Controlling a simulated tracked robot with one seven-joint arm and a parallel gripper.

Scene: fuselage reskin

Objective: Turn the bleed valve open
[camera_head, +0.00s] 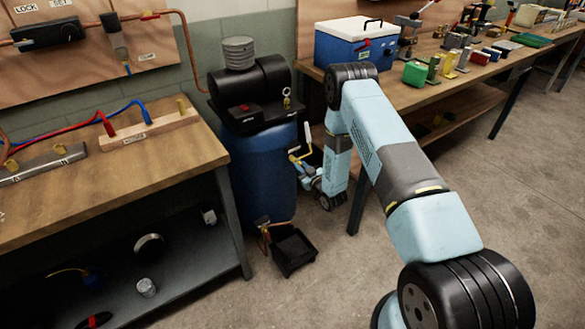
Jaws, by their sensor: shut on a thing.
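A blue upright tank (262,180) with a black motor unit on top stands between the two benches. A small copper-coloured fitting (264,229), which may be the bleed valve, sits low on its front. Its handle position is too small to read. My gripper (301,166) is at the tank's right side, well above that fitting, with my arm reaching in from the right. It is shut on a small yellow handle (303,153). I cannot tell whether this handle is fixed to the tank or is a loose tool. The fingertips are small and partly hidden.
A black open tray (293,251) is on the floor under the fitting. A left bench (190,160) with a lower shelf and a right bench (470,80) flank the tank closely. A blue cooler (357,42) stands on the right bench. Floor in front is clear.

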